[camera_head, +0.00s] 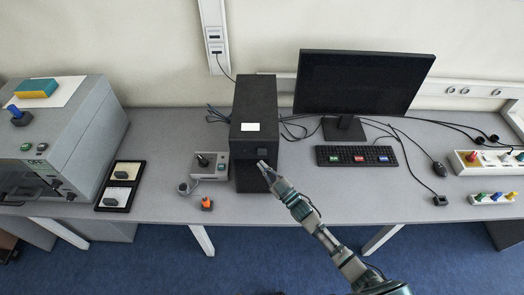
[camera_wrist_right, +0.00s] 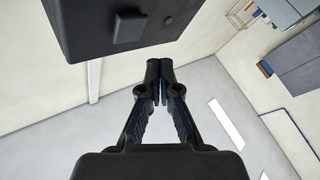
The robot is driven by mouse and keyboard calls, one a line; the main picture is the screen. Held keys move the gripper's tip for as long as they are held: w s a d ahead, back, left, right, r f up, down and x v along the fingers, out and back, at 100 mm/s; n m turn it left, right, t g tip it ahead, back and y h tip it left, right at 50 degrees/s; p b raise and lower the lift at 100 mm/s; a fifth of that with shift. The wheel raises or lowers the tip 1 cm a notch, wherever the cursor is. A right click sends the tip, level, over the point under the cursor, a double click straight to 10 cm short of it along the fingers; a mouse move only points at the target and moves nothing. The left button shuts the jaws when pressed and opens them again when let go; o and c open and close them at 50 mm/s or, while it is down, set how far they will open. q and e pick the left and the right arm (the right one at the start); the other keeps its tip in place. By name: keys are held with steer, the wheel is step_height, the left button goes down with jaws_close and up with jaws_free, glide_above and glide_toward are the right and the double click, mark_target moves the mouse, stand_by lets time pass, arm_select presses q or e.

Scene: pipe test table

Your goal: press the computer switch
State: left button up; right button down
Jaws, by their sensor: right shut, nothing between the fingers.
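The black computer tower (camera_head: 254,101) stands on the table in the middle of the head view, with a white label on its top. A small darker panel shows on its front face, but I cannot tell which part is the switch. My right gripper (camera_head: 263,165) is shut and empty, its tips at or just in front of the tower's front face. In the right wrist view the shut fingertips (camera_wrist_right: 159,68) point up, just below a black box (camera_wrist_right: 125,28) with a raised rectangular part (camera_wrist_right: 129,26). I cannot tell whether they touch. My left gripper is not in view.
A monitor (camera_head: 360,82), keyboard (camera_head: 356,156) and mouse (camera_head: 439,169) stand right of the tower. A grey control box with a joystick (camera_head: 208,165) is close on its left. A large grey machine (camera_head: 67,130) is at the far left. Cables lie behind the tower.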

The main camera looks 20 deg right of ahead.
steer(key=shift+s+a+p, duration=0.2)
steer(key=shift+s, duration=0.4)
steer(key=shift+s+a+p, duration=0.15)
steer(key=shift+s+p, duration=0.05)
steer(key=shift+s, duration=0.35)
